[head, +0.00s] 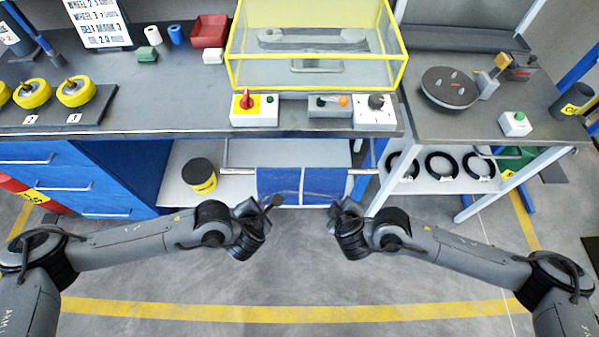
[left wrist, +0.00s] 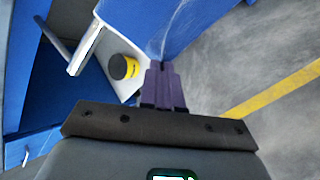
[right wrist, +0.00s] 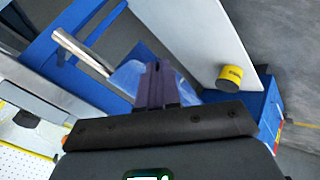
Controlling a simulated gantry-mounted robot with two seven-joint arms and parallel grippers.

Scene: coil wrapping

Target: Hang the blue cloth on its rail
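The blue cloth (head: 279,182) is at the rail (head: 237,171) under the bench's front edge. It is spread broadly, with its lower edge between my two grippers. My left gripper (head: 272,203) is shut on the cloth's lower left part; in the left wrist view the cloth (left wrist: 190,25) meets the closed fingertips (left wrist: 160,68). My right gripper (head: 338,208) is shut at the lower right part; in the right wrist view the cloth (right wrist: 128,76) shows around the fingertips (right wrist: 157,68). The rail also shows in the right wrist view (right wrist: 75,48). I cannot tell how the cloth's top lies on the rail.
A yellow-and-black tub (head: 199,176) stands on the lower shelf left of the cloth. Blue drawers (head: 60,175) are further left. Control boxes (head: 254,110) sit on the bench edge above. The floor (head: 300,265) before the bench is clear.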

